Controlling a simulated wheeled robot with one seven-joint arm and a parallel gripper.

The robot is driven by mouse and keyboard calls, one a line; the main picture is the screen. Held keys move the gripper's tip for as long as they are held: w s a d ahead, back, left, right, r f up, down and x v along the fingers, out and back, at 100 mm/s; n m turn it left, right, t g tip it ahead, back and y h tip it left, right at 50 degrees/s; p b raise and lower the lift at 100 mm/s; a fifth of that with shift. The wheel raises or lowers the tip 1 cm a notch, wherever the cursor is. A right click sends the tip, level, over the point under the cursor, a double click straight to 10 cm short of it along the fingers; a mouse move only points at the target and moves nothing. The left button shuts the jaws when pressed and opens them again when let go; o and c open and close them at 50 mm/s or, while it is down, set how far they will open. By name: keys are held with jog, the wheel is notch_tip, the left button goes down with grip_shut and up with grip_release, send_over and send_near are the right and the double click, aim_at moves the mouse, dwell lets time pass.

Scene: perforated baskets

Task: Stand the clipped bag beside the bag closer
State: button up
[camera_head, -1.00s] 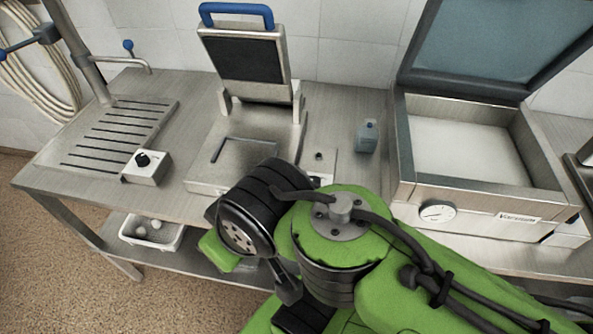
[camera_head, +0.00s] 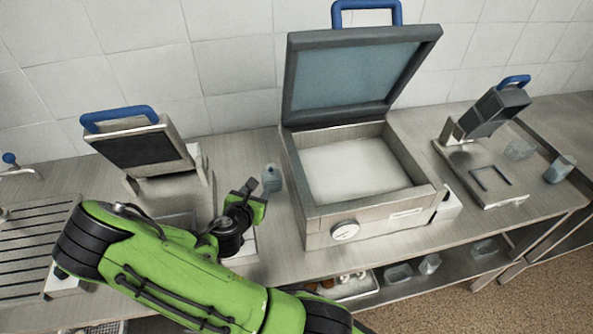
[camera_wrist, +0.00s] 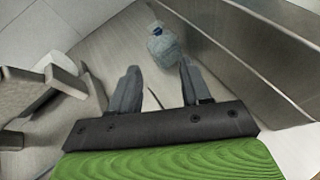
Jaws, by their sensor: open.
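A small translucent bluish bag or container (camera_head: 271,178) stands on the counter left of the vacuum machine. It also shows in the wrist view (camera_wrist: 163,46), with a narrow blue-grey top that may be the clip. My gripper (camera_head: 252,188) is just left of it in the head view. In the wrist view my gripper (camera_wrist: 160,68) is open and empty, with the bluish object beyond the fingertips and between their lines. I cannot tell for certain which device is the bag closer. A blue-handled press (camera_head: 490,110) stands at the right, with translucent pieces (camera_head: 520,149) beside it.
The open vacuum machine (camera_head: 318,222) has a tall raised lid and a wall close to the bluish object. Another blue-handled press (camera_head: 135,150) stands left, behind my arm. A lower shelf holds a tray (camera_head: 355,290) and clear containers (camera_head: 398,274). Counter at the right front is clear.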

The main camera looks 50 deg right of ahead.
aim_at(270, 169)
jog(key=w+d+f, duration=0.2)
jog(key=d, duration=0.2)
jog(key=w+d+f+n+p, duration=0.1)
jog(key=w+d+f, duration=0.1)
jog(key=d, duration=0.3)
jog(key=w+d+f+n, duration=0.1)
jog(key=w+d+f, duration=0.1)
jog(key=d, duration=0.3)
jog(key=shift+w+t, duration=0.3)
jog(key=shift+w, duration=0.05)
jog(key=shift+a+r, duration=0.1)
jog(key=shift+a, duration=0.05)
jog(key=shift+c, duration=0.6)
grip_shut()
